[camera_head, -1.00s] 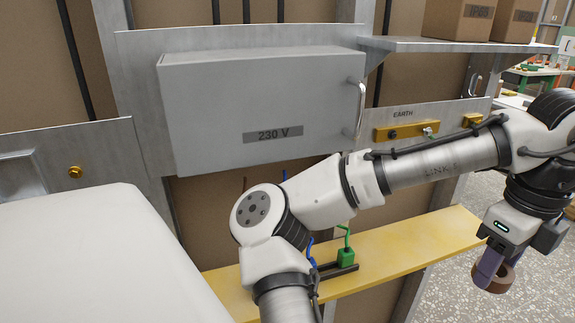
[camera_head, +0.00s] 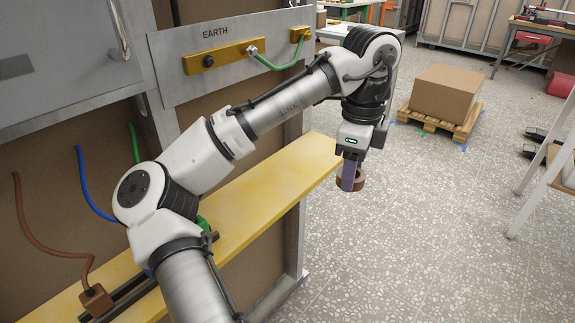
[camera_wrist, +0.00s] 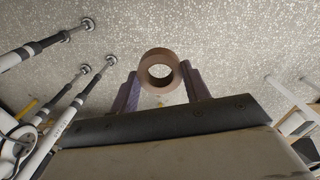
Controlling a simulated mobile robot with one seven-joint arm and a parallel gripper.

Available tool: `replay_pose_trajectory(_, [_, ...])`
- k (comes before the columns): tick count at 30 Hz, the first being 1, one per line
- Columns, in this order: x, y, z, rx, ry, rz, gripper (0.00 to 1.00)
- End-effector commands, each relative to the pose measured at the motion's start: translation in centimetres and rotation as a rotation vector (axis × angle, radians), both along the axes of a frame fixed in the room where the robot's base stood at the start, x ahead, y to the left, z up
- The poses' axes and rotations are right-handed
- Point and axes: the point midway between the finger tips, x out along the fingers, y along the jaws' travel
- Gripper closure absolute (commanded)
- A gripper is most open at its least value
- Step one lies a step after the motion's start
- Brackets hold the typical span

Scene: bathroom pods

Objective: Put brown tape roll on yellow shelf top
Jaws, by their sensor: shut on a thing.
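The brown tape roll (camera_head: 358,184) is held between the purple fingers of my gripper (camera_head: 350,180), which points down. The roll also shows in the wrist view (camera_wrist: 160,86), between the fingertips of my gripper (camera_wrist: 160,76), with its hole facing the camera. The yellow shelf top (camera_head: 255,208) runs along the wall panel, partly hidden behind my arm. In the head view, my gripper and the roll appear just right of the shelf's right end, over the floor. Their exact height against the shelf is hard to tell.
Brown (camera_head: 96,301), blue and green cables stand by a black rail (camera_head: 125,298) on the shelf's left part. A yellow earth bar (camera_head: 225,56) is on the wall above. A cardboard box on a pallet (camera_head: 429,119) stands on the open speckled floor at right.

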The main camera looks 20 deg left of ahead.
Motion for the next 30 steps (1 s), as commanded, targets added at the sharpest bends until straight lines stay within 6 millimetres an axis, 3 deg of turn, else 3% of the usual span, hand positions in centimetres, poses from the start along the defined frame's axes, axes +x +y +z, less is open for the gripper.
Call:
replay_pose_trajectory(9, [2.9, 8.0, 0.1, -0.001, 0.000, 0.006, 0.75])
replay_pose_trajectory(16, [4.5, 12.5, 0.1, 0.001, -0.001, 0.003, 0.75])
replay_pose_trajectory(30, [4.4, 12.3, -5.8, 0.002, 0.001, -0.001, 0.75])
